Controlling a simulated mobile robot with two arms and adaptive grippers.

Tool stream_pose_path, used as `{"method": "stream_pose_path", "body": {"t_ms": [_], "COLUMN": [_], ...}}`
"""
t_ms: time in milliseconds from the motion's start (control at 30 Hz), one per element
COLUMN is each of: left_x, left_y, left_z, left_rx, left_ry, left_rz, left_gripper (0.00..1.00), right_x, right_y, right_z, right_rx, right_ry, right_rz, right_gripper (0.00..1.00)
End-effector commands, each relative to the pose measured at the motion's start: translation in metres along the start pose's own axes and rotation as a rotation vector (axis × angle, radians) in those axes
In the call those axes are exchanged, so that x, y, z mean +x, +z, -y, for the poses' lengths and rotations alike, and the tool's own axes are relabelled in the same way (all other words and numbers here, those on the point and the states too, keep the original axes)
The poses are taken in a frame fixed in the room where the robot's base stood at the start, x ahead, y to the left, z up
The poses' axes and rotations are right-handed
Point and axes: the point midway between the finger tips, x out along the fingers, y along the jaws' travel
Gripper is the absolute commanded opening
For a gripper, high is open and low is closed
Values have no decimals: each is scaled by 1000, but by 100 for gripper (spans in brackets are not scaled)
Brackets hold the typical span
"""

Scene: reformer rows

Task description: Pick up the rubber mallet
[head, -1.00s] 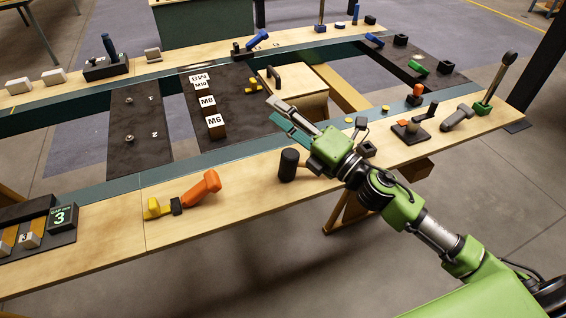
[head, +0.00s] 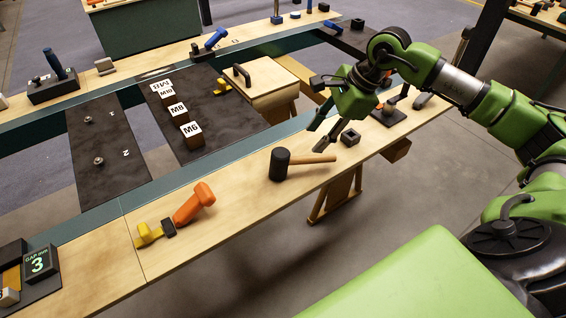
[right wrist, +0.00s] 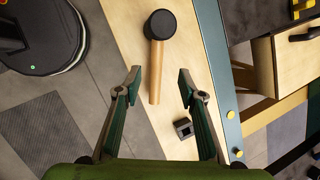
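The rubber mallet lies on the near wooden bench top, its black head (head: 280,164) to the left and its light wooden handle (head: 315,159) to the right. My right gripper (head: 316,138) is open and empty above the bench, near the handle. In the right wrist view, the mallet's handle (right wrist: 156,72) shows between the spread fingertips (right wrist: 159,84), with the black head beyond them. I cannot tell the exact height gap, but no finger appears to touch the mallet. My left gripper is not in view.
A dark square block (head: 350,137) sits on the bench just right of the handle, and close to one finger in the right wrist view (right wrist: 183,128). An orange-handled tool (head: 194,204) lies to the left. The bench is clear between that tool and the mallet.

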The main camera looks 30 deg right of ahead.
Motion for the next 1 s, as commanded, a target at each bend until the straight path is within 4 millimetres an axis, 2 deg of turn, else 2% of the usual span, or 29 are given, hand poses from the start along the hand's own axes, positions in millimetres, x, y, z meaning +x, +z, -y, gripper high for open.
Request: {"method": "stream_pose_path", "body": {"t_ms": [100, 233, 533, 800, 1000], "left_x": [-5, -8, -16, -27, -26], "left_y": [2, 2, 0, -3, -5], "left_z": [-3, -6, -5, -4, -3], "left_rx": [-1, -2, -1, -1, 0], "left_ry": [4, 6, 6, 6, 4], "left_rz": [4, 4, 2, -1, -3], "left_gripper": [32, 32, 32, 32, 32], "right_x": [25, 48, 72, 109, 114], "right_y": [2, 2, 5, 9, 7], "right_z": [-1, -1, -4, -6, -6], "right_rx": [1, 2, 1, 3, 2], "right_ry": [5, 4, 5, 3, 0], "right_rz": [4, 5, 5, 6, 5], "right_gripper": [36, 36, 36, 36, 36]}}
